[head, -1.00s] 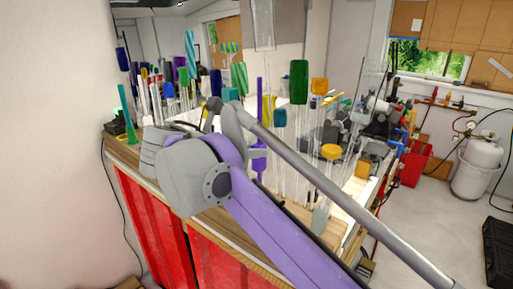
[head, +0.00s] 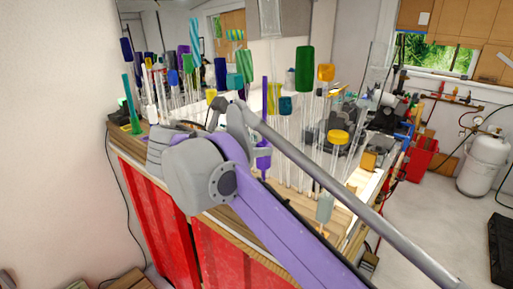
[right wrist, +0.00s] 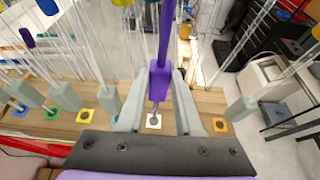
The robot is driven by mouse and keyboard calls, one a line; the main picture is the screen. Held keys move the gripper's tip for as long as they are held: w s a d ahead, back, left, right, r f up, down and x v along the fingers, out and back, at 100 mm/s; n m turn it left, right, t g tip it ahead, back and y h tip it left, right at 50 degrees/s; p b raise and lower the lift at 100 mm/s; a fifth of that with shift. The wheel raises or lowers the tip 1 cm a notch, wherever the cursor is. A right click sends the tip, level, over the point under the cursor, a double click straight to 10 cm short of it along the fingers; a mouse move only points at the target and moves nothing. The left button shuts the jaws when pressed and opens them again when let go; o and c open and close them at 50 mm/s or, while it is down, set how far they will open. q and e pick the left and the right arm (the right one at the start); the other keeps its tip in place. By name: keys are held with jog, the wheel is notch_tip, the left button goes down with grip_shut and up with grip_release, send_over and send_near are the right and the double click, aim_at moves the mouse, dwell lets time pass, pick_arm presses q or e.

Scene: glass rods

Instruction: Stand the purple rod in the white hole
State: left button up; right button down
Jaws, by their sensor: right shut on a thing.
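The purple rod (head: 265,92) stands about upright in the head view, its thicker purple block (head: 263,160) lower down beside my right arm. In the right wrist view my right gripper (right wrist: 160,76) is shut on the purple rod (right wrist: 163,38), with a grey finger on each side of the block. The rod's thin lower end points down at the white square with the white hole (right wrist: 153,121) in the wooden board. I cannot tell whether the tip is inside the hole or just above it. My left gripper is not in view.
Orange (right wrist: 221,125), yellow (right wrist: 85,116) and green (right wrist: 50,113) squares lie along the same board. Grey blocks (right wrist: 106,103) with clear rods stand close on both sides. Many tall coloured glass rods (head: 304,68) crowd the bench above red cabinets (head: 153,210).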

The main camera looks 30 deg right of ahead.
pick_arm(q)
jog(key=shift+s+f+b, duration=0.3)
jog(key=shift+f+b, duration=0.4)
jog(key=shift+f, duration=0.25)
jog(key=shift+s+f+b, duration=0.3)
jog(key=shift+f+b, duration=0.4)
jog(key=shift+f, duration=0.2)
pick_arm(e)
notch_tip(320, 180, down, 6)
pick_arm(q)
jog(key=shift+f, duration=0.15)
pick_arm(e)
jog(key=shift+f, duration=0.35)
jog(key=c, duration=0.5)
grip_release()
jog(key=shift+a, duration=0.1)
